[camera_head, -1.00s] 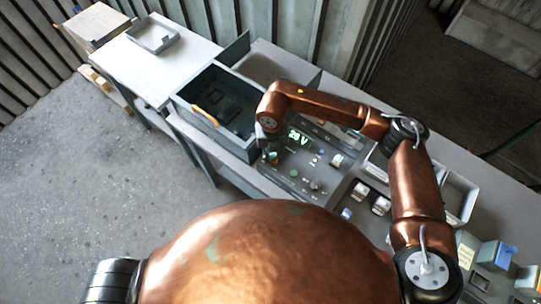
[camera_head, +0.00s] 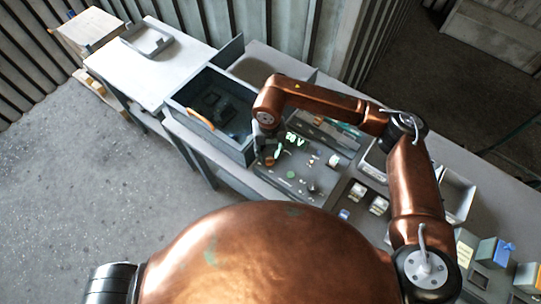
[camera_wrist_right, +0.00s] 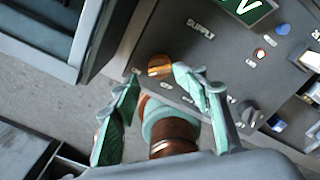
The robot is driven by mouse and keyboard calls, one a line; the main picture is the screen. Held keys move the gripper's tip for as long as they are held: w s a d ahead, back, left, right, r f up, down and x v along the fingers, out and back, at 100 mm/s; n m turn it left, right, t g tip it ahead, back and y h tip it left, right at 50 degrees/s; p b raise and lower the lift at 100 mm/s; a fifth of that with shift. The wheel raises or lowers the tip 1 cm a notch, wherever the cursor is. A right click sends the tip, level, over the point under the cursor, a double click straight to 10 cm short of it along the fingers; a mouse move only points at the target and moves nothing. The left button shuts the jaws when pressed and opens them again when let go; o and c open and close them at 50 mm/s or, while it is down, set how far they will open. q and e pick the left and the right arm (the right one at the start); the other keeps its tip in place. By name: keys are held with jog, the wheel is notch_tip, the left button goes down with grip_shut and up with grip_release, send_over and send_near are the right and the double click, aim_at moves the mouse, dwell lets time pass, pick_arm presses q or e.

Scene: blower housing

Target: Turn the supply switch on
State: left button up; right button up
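The supply switch is an orange rotary knob (camera_wrist_right: 160,66) below the SUPPLY lettering on the dark control panel (camera_wrist_right: 205,62). My right gripper (camera_wrist_right: 157,74) is open, its two green fingers spread with the tips on either side of the knob in the right wrist view. I cannot tell whether a tip touches it. In the head view, my right gripper (camera_head: 267,152) hangs over the panel's left edge (camera_head: 284,184) and hides the knob. A green lit voltage display (camera_head: 295,140) is beside it. My left gripper is not in view.
A grey open bin (camera_head: 211,112) with an orange handle stands just left of the panel. Other knobs and switches, including a dark knob (camera_wrist_right: 249,112), sit nearby on the panel. A white table (camera_head: 150,68) is at the far left; grey floor is clear.

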aim_at(270, 159)
notch_tip(270, 159, up, 10)
jog(key=shift+f, duration=0.2)
dwell(0.5)
